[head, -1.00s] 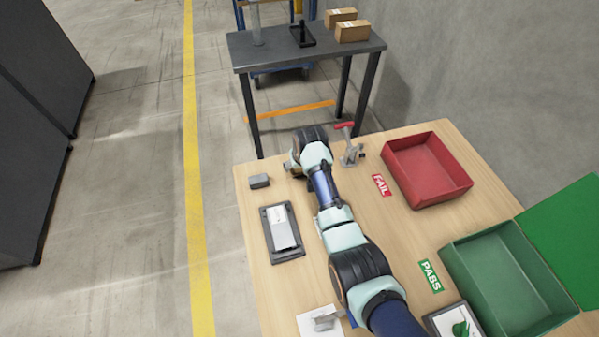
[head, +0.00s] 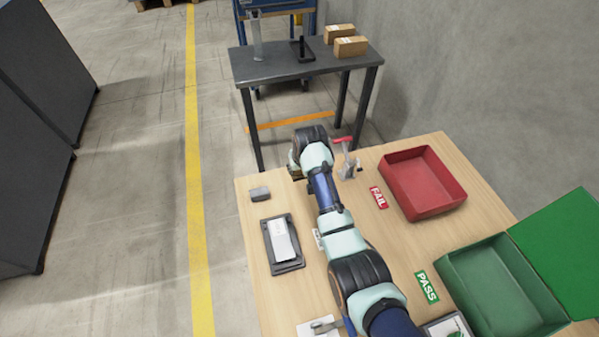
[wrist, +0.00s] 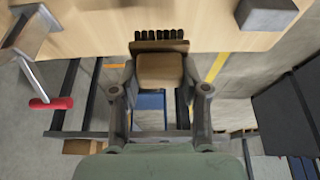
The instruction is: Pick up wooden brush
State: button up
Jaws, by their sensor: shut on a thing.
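The wooden brush (wrist: 160,70) shows in the middle of the wrist view, with a brown block body and a row of dark bristles at its top end. My gripper (wrist: 159,78) is shut on the brush, one finger on each side of the body. In the head view my gripper (head: 295,170) is at the far end of the wooden table, mostly hidden behind my own arm. Only a small brown part near it shows there, and I cannot make out the brush clearly.
A red-handled clamp (head: 347,160) stands close right of my gripper. A grey block (head: 260,193) and a dark tray (head: 284,244) lie to its left. A red bin (head: 424,184) and a green bin (head: 500,285) stand on the right. A dark table (head: 300,65) is beyond.

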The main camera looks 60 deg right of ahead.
notch_tip(320, 180, up, 14)
jog(key=p, duration=0.4)
jog(key=shift+p, duration=0.4)
